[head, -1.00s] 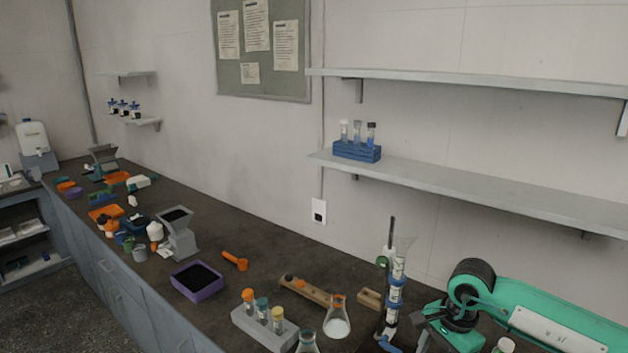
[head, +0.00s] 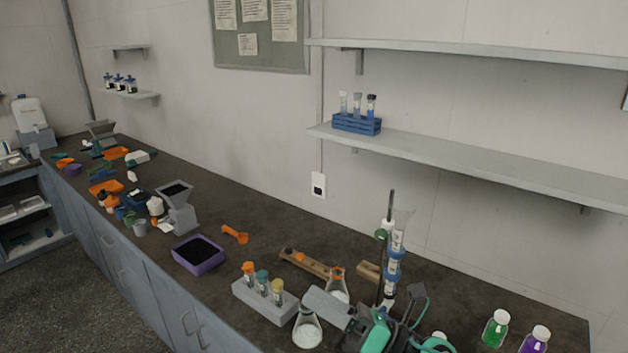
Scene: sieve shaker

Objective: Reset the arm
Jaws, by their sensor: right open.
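My right gripper (head: 400,316), dark with green parts, is low in the head view at the right of centre. It is open, with nothing seen between its fingers. It is in front of the burette stand (head: 391,245) and covers the foot of it. A conical flask (head: 307,330) stands just left of it, and another flask (head: 338,284) is partly hidden behind my arm parts. My left gripper is out of view.
A grey rack with capped tubes (head: 265,300), a purple tray of dark grains (head: 198,256) and an orange scoop (head: 235,234) lie to the left. Green (head: 496,328) and purple (head: 536,341) bottles stand at the right. A wall shelf (head: 470,165) is above.

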